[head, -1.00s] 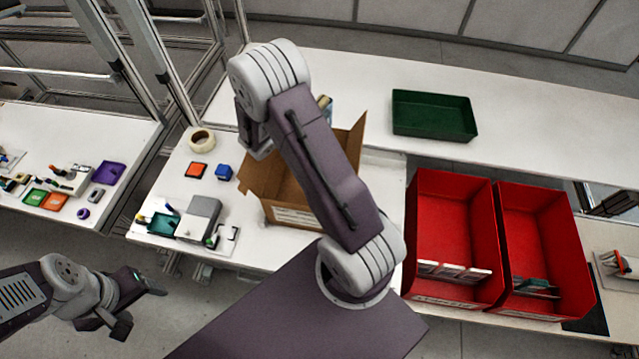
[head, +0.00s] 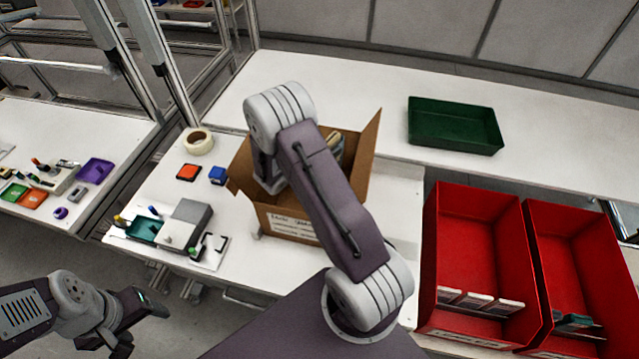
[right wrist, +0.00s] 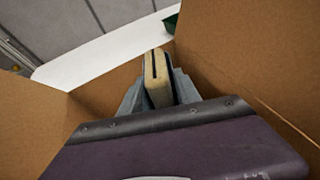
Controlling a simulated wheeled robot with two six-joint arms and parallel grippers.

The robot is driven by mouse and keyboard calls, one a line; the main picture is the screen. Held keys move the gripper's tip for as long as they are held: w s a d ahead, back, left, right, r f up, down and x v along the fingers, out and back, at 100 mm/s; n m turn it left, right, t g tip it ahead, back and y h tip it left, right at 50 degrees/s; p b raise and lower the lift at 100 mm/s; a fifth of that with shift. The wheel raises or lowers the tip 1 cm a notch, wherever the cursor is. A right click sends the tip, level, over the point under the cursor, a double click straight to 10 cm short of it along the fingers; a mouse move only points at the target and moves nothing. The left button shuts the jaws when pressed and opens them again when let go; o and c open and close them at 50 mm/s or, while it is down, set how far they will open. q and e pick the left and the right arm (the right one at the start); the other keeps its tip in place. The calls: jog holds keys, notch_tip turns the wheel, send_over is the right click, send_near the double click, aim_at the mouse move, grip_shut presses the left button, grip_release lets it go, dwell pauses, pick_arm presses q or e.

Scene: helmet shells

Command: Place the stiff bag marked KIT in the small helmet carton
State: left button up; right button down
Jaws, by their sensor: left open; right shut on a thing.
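The helmet carton (head: 292,224) is an open brown cardboard box with flaps up and a white label on its front, in the middle of the head view. My right gripper (right wrist: 158,92) is shut on a cream, slab-like thing with a dark slit (right wrist: 155,72), seemingly the bag; no KIT marking shows. Brown carton walls rise on both sides of it in the right wrist view. In the head view my right arm hides most of the carton's inside. My left gripper (head: 143,311) is open and empty, low at the left, away from the carton.
Two red bins (head: 478,215) stand at the right with thin items inside. A green tray (head: 455,126) is on the back table. Left of the carton are a tape roll (head: 199,141), orange and blue blocks (head: 218,175) and a grey box (head: 187,225).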

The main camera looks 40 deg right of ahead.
jog(key=f, duration=0.3)
jog(key=shift+w+d, duration=0.1)
jog(key=shift+w, duration=0.1)
notch_tip(320, 180, down, 4)
jog(key=shift+s+r, duration=0.15)
jog(key=shift+r, duration=0.1)
jog(key=shift+f, duration=0.3)
jog(key=c, duration=0.9)
grip_release()
jog(key=shift+o, duration=0.2)
